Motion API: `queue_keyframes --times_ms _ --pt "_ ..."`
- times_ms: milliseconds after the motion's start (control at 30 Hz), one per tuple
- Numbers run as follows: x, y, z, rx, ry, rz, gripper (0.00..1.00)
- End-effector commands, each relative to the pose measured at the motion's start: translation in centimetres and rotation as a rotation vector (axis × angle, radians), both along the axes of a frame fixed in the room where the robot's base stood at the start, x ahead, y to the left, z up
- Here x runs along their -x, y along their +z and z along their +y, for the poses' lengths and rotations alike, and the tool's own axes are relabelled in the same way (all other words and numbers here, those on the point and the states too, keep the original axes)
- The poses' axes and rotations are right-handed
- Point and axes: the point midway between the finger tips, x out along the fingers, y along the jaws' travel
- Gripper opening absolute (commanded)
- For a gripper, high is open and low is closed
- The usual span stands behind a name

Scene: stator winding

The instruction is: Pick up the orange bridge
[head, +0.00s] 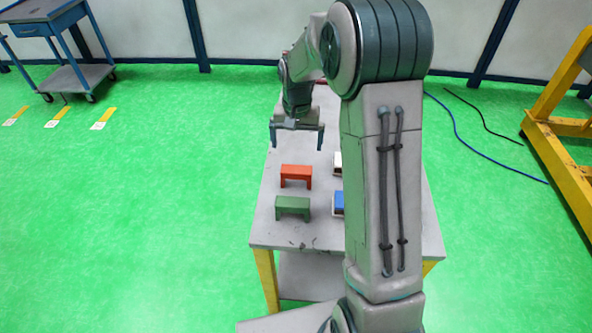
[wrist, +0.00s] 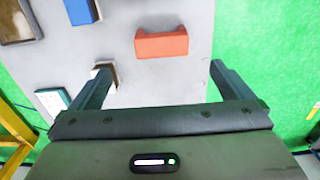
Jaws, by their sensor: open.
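The orange bridge (head: 296,175) stands on the grey table, left of my arm and behind a green bridge (head: 292,206). It also shows in the wrist view (wrist: 162,44), beyond the fingertips and roughly between them. My gripper (head: 297,145) is above the table, a little farther back than the orange bridge and apart from it. Its two fingers are spread wide with nothing between them, as the wrist view (wrist: 158,77) also shows. Part of the table is hidden behind my arm.
The table (head: 275,235) also holds a blue block (head: 338,203) and a white block (head: 338,162), both partly hidden by my arm. In the wrist view, brown pieces (wrist: 18,22) lie at the left. A yellow frame (head: 560,130) stands right, a blue cart (head: 60,50) back left.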

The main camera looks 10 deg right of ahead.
Motion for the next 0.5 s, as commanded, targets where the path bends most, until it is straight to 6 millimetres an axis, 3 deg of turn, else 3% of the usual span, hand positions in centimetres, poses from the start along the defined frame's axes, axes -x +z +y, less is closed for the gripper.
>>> queue_keyframes --times_ms 300,500 --pt "-0.1 -5.6 0.0 -0.001 -0.001 0.008 1.0" --pt "-0.1 -8.1 0.0 0.0 -0.002 0.004 1.0"
